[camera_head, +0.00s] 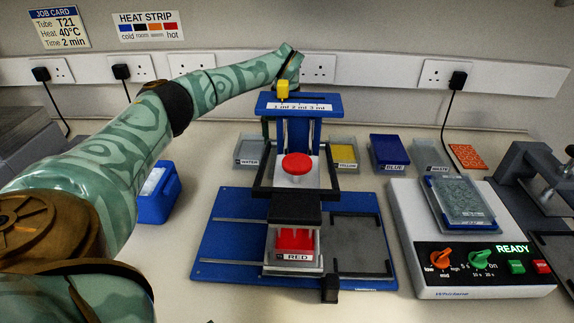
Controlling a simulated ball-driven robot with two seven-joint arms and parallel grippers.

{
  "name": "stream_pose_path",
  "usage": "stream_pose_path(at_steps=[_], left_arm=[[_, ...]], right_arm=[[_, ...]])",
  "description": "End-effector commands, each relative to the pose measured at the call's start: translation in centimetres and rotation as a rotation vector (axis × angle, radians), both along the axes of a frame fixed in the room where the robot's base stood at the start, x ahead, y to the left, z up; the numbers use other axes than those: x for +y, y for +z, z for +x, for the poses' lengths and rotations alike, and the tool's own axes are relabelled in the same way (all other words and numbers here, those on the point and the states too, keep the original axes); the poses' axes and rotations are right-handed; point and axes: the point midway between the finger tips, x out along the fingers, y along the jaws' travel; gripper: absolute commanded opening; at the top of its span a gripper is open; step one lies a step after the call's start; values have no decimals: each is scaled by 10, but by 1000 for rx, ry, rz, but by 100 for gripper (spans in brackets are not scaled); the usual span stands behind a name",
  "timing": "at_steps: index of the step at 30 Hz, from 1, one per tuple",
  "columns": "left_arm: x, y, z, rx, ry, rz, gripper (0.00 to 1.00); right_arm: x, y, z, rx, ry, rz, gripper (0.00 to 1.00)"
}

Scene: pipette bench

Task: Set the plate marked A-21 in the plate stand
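A clear, flat plate (462,202) with a grey gridded face sits in a blue-cornered holder on top of the white READY machine. Its small label is too small to read, so I cannot tell whether it is A-21. I cannot pick out a plate stand for sure; a dark-framed grey bay (362,245) on the right of the blue baseboard is empty. My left arm reaches in from the left, and its wrist end goes behind the blue pipette tower (300,104). The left gripper's fingers are hidden there. My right gripper is not in view.
A red trough (295,256) marked RED and a red round knob (297,165) are on the baseboard (235,250). WATER (252,150), yellow (343,155) and BLUE (389,153) trays stand behind. A blue box (155,200) is at left. A dark grey press (540,180) is at right.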

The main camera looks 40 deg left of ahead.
Motion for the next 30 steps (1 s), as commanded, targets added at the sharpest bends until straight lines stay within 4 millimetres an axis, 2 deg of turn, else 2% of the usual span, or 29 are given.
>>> stream_pose_path(at_steps=[5, 12, 19, 20, 22, 23, 25, 26, 30], left_arm=[[0, -14, 1, 2, 0, -1, 82], [2, -53, 3, 4, -1, 0, 82], [2, -54, 3, 0, 0, 0, 82], [2, -54, 3, 0, 0, 0, 79], [2, -54, 3, 0, 0, 0, 60], [2, -54, 3, 0, 0, 0, 55], [2, -54, 3, 0, 0, 0, 55], [2, -54, 3, 0, 0, 0, 52], [2, -54, 3, 0, 0, 0, 52]], right_arm=[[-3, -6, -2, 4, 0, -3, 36], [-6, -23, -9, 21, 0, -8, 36], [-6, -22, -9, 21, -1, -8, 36], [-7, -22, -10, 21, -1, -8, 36], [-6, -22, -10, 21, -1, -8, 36], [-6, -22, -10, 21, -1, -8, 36], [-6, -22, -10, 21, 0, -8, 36], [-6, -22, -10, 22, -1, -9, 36], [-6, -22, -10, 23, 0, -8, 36]])
